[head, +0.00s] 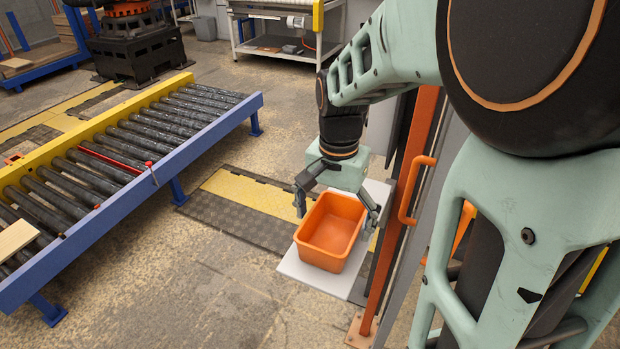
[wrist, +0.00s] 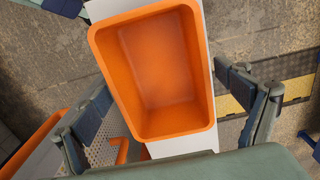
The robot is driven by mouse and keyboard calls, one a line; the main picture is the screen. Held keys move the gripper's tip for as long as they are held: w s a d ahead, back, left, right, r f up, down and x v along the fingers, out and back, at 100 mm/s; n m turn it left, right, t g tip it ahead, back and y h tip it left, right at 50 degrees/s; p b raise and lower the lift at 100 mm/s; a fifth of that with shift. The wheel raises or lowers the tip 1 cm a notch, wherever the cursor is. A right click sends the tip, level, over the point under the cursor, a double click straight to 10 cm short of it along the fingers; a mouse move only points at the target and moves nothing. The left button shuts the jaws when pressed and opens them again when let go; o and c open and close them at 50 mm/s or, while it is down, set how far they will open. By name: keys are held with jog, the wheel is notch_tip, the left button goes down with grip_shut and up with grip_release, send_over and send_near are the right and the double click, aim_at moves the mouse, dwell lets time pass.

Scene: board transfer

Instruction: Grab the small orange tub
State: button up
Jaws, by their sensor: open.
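The small orange tub (head: 331,232) is empty and stands upright on a narrow white shelf (head: 290,267). In the wrist view the tub (wrist: 160,75) fills the upper middle, with its open top facing the camera. My gripper (head: 336,208) is open, with one finger on each side of the tub. In the wrist view my gripper's fingers (wrist: 172,112) are spread to the left and right of the tub, with a gap showing at the right. I cannot tell whether either finger touches the tub.
A roller conveyor (head: 130,150) with a blue and yellow frame runs along the left, with a wooden board (head: 14,240) at its near end. An orange post with a handle (head: 410,190) stands close to the right of the shelf. The floor between conveyor and shelf is open.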

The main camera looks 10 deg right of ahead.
jog(key=shift+c, duration=0.3)
jog(key=c, duration=1.2)
jog(key=shift+r, duration=0.2)
